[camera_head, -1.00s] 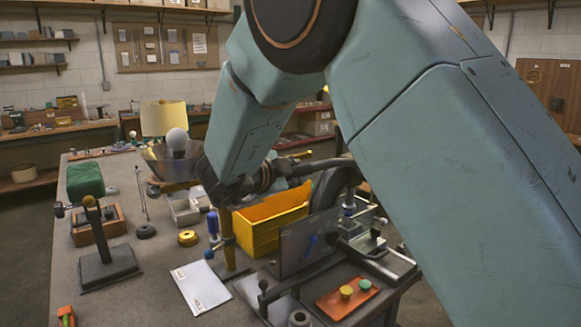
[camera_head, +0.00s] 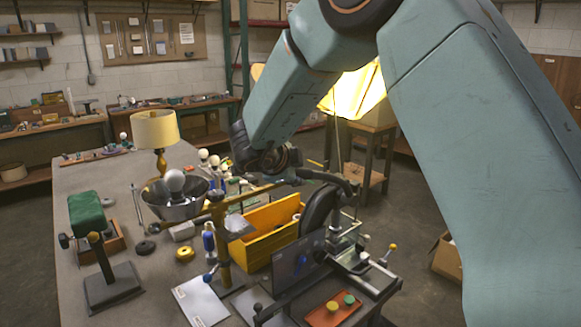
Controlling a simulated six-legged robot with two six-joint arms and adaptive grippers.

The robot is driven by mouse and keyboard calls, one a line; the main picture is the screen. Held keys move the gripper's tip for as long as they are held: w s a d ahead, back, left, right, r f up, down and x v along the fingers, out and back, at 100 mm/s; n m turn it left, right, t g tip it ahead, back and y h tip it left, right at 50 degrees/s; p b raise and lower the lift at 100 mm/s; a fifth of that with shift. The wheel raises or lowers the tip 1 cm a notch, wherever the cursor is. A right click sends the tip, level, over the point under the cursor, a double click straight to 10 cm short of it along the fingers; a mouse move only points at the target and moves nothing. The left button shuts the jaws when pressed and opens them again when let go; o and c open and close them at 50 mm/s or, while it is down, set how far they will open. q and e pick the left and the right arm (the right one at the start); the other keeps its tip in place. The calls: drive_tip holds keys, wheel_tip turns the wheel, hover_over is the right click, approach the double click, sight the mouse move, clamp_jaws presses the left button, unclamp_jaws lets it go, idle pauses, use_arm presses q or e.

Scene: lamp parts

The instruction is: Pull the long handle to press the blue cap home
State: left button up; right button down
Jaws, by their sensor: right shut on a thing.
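My right arm comes in from the right. Its gripper (camera_head: 285,164) is above the bench, at the near end of a long dark handle (camera_head: 322,177), and appears shut on it. My own wrist hides much of the grip. The handle runs to the right, above a black curved part (camera_head: 319,208) and a metal press-like fixture (camera_head: 350,258). A small blue shape (camera_head: 302,258) shows on a dark panel beside the fixture; I cannot tell whether it is the blue cap. My left gripper is not in view.
A yellow bin (camera_head: 272,240) stands left of the fixture. A blue-handled tool (camera_head: 209,240), a metal bowl with a bulb (camera_head: 175,205), a green pad on a stand (camera_head: 87,214) and white sheets (camera_head: 200,300) are on the bench. An orange tray (camera_head: 322,316) lies at the front.

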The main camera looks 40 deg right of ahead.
drive_tip(key=shift+w+d+r+p, duration=0.1)
drive_tip(key=shift+d+r+p, duration=0.2)
drive_tip(key=shift+r+p, duration=0.2)
drive_tip(key=shift+d+r+p, duration=0.25)
drive_tip(key=shift+r+p, duration=0.1)
drive_tip(key=shift+r, duration=0.1)
drive_tip(key=shift+w+r+y+p, duration=0.15)
drive_tip(key=shift+r+y+p, duration=0.05)
drive_tip(key=shift+y+p, duration=0.1)
drive_tip(key=c, duration=1.4)
unclamp_jaws()
drive_tip(key=shift+c, duration=0.2)
drive_tip(key=o, duration=0.4)
drive_tip(key=shift+s+d, duration=0.3)
drive_tip(key=shift+d, duration=0.05)
drive_tip(key=shift+c, duration=0.2)
drive_tip(key=shift+a+f, duration=0.1)
drive_tip(key=shift+f, duration=0.05)
drive_tip(key=shift+w+a, duration=0.1)
drive_tip(key=shift+a, duration=0.05)
